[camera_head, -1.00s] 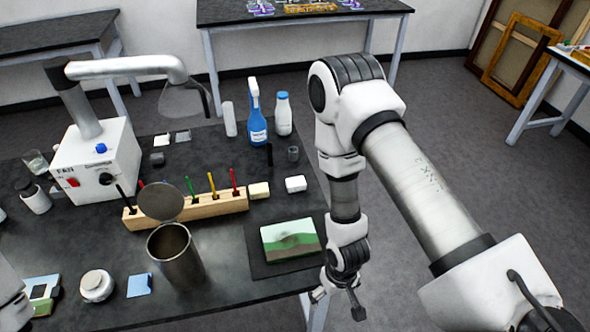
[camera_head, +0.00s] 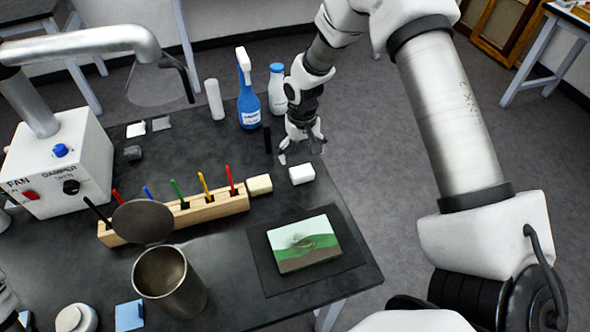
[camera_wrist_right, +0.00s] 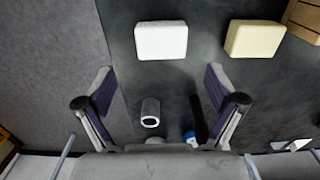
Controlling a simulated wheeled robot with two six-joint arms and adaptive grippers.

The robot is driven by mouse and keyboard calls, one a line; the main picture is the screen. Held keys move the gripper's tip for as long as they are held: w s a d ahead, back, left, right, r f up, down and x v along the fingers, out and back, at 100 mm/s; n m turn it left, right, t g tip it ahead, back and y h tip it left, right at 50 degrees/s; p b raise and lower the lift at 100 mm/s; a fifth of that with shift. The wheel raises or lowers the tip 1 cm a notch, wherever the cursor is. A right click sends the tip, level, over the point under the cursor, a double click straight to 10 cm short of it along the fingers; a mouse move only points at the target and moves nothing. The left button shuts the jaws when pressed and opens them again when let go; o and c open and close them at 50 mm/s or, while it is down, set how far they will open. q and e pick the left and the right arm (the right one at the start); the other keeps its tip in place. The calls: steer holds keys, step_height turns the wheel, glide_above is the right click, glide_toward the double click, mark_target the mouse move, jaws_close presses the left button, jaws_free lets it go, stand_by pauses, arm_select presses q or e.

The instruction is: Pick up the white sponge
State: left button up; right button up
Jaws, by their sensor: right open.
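The white sponge (camera_head: 302,174) is a small white block lying on the dark table near its right edge. My right gripper (camera_head: 302,152) is open and empty just behind the sponge, pointing down at the table. In the right wrist view the sponge (camera_wrist_right: 161,41) lies ahead of the two spread fingers (camera_wrist_right: 158,85), outside the gap between them and touching neither. My left gripper is not in view; only a bit of white arm shows at the lower left edge.
A cream block (camera_head: 259,185) lies left of the sponge, next to a wooden holder (camera_head: 214,208) with coloured sticks. A blue spray bottle (camera_head: 248,100) and a white bottle (camera_head: 276,90) stand behind. A small landscape painting (camera_head: 304,244) lies in front on a dark mat.

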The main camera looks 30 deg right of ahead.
mark_target(302, 171)
steer(key=shift+s+a+f+p, duration=0.2)
steer(key=shift+s+f+p, duration=0.4)
steer(key=shift+s+p, duration=0.25)
steer(key=f, duration=0.2)
steer(key=w+f, duration=0.1)
steer(key=f, duration=0.1)
steer(key=shift+s+r, duration=0.25)
steer(key=shift+s, duration=0.1)
steer(key=c, duration=0.9)
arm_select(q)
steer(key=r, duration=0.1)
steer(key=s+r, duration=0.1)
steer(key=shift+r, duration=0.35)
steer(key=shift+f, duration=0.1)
arm_select(e)
steer(key=shift+w, duration=0.1)
